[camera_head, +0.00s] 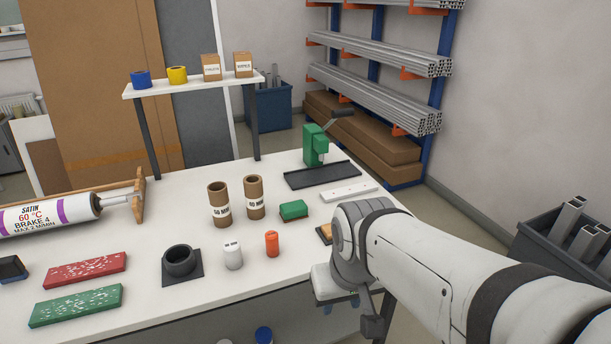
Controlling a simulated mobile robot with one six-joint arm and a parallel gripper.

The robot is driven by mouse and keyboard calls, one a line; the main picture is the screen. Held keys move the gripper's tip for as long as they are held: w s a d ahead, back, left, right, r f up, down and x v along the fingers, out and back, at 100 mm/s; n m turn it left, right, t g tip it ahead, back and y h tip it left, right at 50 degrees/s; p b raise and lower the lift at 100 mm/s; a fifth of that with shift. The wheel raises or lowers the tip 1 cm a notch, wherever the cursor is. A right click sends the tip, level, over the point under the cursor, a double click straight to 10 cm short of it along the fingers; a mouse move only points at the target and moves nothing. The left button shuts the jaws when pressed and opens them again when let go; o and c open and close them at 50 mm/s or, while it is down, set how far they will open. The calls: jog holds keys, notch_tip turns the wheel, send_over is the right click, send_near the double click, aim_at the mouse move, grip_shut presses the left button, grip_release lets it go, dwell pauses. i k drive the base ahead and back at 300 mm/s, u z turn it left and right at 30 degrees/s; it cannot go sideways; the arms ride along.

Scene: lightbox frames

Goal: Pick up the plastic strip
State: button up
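A white plastic strip (349,191) with small dark marks or holes lies flat on the white table, in front of the dark base of the green press. It lies apart from the press base. My arm comes in from the right, and its wrist is lower in the picture than the strip, near the table's right edge. A dark part at the arm's end (373,322), which may be my gripper, hangs low near the table's front edge, well away from the strip. Its fingers cannot be made out, and I see nothing held in it.
The green press (315,147) stands behind the strip. A green block (293,210), cardboard tubes (254,197) and an orange cylinder (272,244) stand to its left. An orange-topped block (325,232) is partly hidden by my arm. A dark bin (545,243) stands at the right.

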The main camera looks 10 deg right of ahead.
aim_at(335, 193)
jog(key=z, duration=0.15)
jog(key=i, duration=0.95)
jog(key=u, duration=0.05)
